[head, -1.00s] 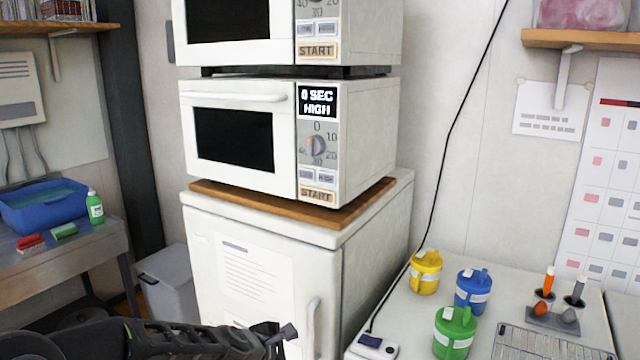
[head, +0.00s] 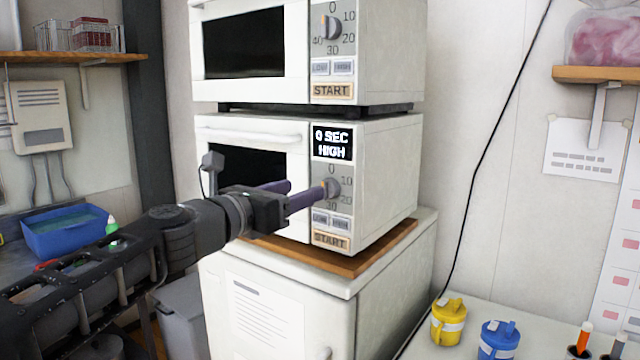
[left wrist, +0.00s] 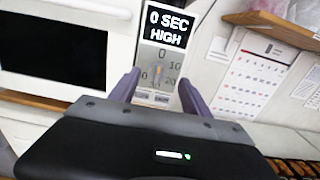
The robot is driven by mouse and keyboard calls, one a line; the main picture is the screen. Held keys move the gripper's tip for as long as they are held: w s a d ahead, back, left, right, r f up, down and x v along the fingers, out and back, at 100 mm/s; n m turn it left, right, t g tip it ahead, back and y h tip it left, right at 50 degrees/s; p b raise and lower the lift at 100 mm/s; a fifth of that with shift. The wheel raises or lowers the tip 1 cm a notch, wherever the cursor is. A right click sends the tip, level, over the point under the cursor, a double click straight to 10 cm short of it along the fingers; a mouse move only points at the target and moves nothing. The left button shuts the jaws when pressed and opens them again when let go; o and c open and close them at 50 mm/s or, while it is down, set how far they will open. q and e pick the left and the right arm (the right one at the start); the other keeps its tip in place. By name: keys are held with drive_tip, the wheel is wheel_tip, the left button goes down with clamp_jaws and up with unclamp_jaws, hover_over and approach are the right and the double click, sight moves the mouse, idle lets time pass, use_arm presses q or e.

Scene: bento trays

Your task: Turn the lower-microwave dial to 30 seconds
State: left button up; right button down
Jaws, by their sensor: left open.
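The lower microwave (head: 385,180) is white with its door shut. Its display (head: 332,142) reads 0 SEC HIGH, also legible in the left wrist view (left wrist: 167,27). The lower dial (head: 331,187) is partly hidden by my left gripper in the head view. In the left wrist view the dial (left wrist: 158,76) shows between the fingers, its pointer roughly upright near 0. My left gripper (head: 307,194) is open, its purple fingers pointing at the dial; in the left wrist view the fingertips (left wrist: 156,80) lie either side of it. I cannot tell whether they touch it. My right gripper is not in view.
A second microwave (head: 390,50) stands on top, with its own dial (head: 331,27). The START button (head: 331,240) sits below the lower dial. A wooden board (head: 372,262) and white cabinet (head: 390,310) support the microwaves.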

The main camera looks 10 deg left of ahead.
sight(323, 182)
use_arm(q)
drive_tip(key=p+x, duration=0.1)
drive_tip(key=x, duration=0.6)
drive_tip(key=shift+w, duration=0.2)
drive_tip(key=shift+c, duration=0.5)
clamp_jaws()
